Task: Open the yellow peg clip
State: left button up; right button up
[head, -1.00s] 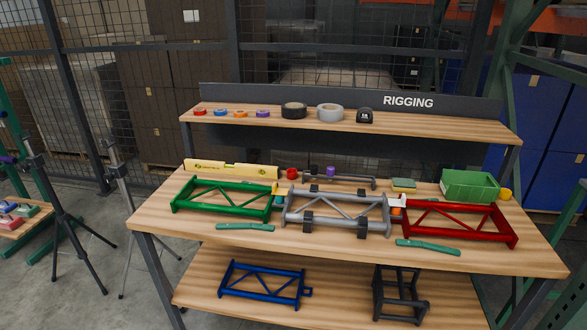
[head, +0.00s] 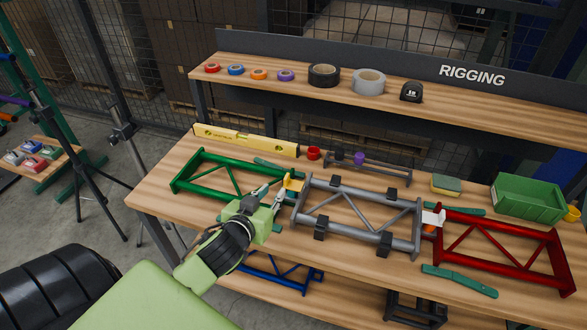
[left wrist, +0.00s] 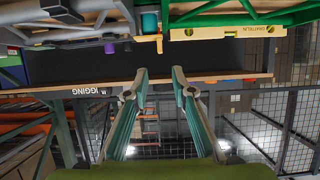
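The yellow peg clip (head: 294,184) sits at the joint between the green frame (head: 181,181) and the grey frame (head: 360,190) on the bench. It also shows as a small yellow piece in the left wrist view (left wrist: 159,45). I cannot tell whether its lever is up or down. My left gripper (head: 282,187) is just left of the clip, its fingertips close to it. In the left wrist view the two fingers (left wrist: 160,73) are parted with nothing between them, pointing toward the clip. My right gripper is in no view.
A white clip (head: 433,218) sits between the grey frame and the red frame (head: 552,265). A yellow level (head: 245,141), a red cup (head: 313,153), a sponge (head: 446,185) and a green bin (head: 528,199) lie behind. Tape rolls stand on the upper shelf.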

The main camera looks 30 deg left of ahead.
aim_at(286, 177)
pick_arm(q)
jog(key=p+x, duration=0.1)
jog(key=x, duration=1)
jog(key=shift+w+a+f, duration=0.1)
jog(key=shift+w, duration=0.25)
jog(key=shift+w+a+f, duration=0.1)
jog(key=shift+w+f, duration=0.15)
jog(key=shift+w, duration=0.3)
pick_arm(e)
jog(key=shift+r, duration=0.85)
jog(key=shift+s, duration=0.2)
pick_arm(q)
grip_shut()
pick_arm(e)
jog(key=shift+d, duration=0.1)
